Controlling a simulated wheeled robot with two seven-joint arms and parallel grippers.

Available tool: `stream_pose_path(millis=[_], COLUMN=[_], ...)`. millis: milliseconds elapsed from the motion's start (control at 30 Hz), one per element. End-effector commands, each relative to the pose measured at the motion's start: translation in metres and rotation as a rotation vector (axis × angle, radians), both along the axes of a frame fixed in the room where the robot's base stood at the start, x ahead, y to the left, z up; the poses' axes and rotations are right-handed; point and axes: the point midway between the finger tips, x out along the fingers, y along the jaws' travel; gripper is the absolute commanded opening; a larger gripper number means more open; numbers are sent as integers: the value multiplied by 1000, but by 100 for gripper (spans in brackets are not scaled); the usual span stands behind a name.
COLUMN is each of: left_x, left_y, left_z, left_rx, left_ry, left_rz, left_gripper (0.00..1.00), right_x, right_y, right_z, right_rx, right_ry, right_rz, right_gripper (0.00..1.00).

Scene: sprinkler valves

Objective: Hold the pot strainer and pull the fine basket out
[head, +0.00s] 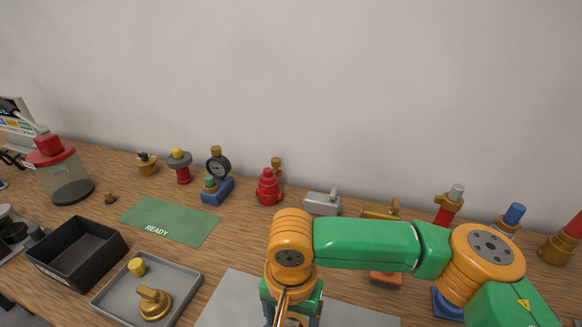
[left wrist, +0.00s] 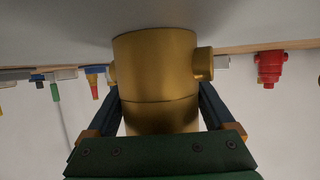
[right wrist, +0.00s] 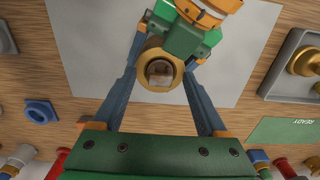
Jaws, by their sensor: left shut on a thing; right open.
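The pot strainer is a brass cylinder (left wrist: 155,65) with a side stub. My left gripper (left wrist: 155,100) is shut on it, with one finger on each side. In the right wrist view the strainer shows end-on as a brass ring (right wrist: 146,80) over the grey mat. A small brown-grey piece (right wrist: 160,72) sits in its opening; it may be the fine basket. My right gripper (right wrist: 162,62) is open, its fingers on either side of the ring; contact cannot be told. In the head view my right arm hides the strainer.
A grey tray (head: 112,299) holds a brass part (head: 153,303) and a yellow-topped piece (head: 137,267). A black bin (head: 85,265) stands left of it. A green READY mat (head: 180,218) lies clear behind. Several valves and fittings line the wall. The grey mat (head: 235,300) lies under my arm.

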Motion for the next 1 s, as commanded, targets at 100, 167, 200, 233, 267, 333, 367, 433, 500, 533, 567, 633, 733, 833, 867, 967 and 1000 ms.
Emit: stream_pose_path(millis=[100, 167, 200, 233, 267, 333, 367, 433, 500, 533, 567, 633, 733, 833, 867, 967, 1000], left_x=[0, 0, 0, 0, 0, 0, 0, 0, 0, 0, 0, 0, 0, 0, 0, 0, 0], left_y=[0, 0, 0, 0, 0, 0, 0, 0, 0, 0, 0, 0, 0, 0, 0, 0, 0], left_z=[-1, -1, -1, -1, -1, -1, -1, -1, -1, -1, -1, -1, -1, -1, -1, -1, -1], left_rx=[2, 2, 2, 2, 2, 2, 2, 2, 2, 2, 2, 2, 2, 2, 2, 2, 2], left_ry=[2, 2, 2, 2, 2, 2, 2, 2, 2, 2, 2, 2, 2, 2, 2, 2, 2], left_rz=[0, 0, 0, 0, 0, 0, 0, 0, 0, 0, 0, 0, 0, 0, 0, 0, 0], left_gripper=[20, 20, 20, 20, 20, 20, 20, 20, 20, 20, 20, 20, 20, 20, 20, 20, 20], right_x=[0, 0, 0, 0, 0, 0, 0, 0, 0, 0, 0, 0, 0, 0, 0, 0, 0], right_y=[0, 0, 0, 0, 0, 0, 1, 0, 0, 0, 0, 0, 0, 0, 0, 0, 0], right_z=[0, 0, 0, 0, 0, 0, 0, 0, 0, 0, 0, 0, 0, 0, 0, 0, 0], right_rx=[0, 0, 0, 0, 0, 0, 2, 0, 0, 0, 0, 0, 0, 1, 0, 0, 0], right_ry=[0, 0, 0, 0, 0, 1, 3, 1, 1, 1, 1, 1, 1, 1, 0, 0, 0], right_rz=[0, 0, 0, 0, 0, 0, 0, 0, 0, 0, 0, 0, 0, 0, 0, 0, 0], right_gripper=[75, 75, 75, 75, 75, 75, 75, 75, 75, 75, 75, 75, 75, 75, 75, 59, 48])
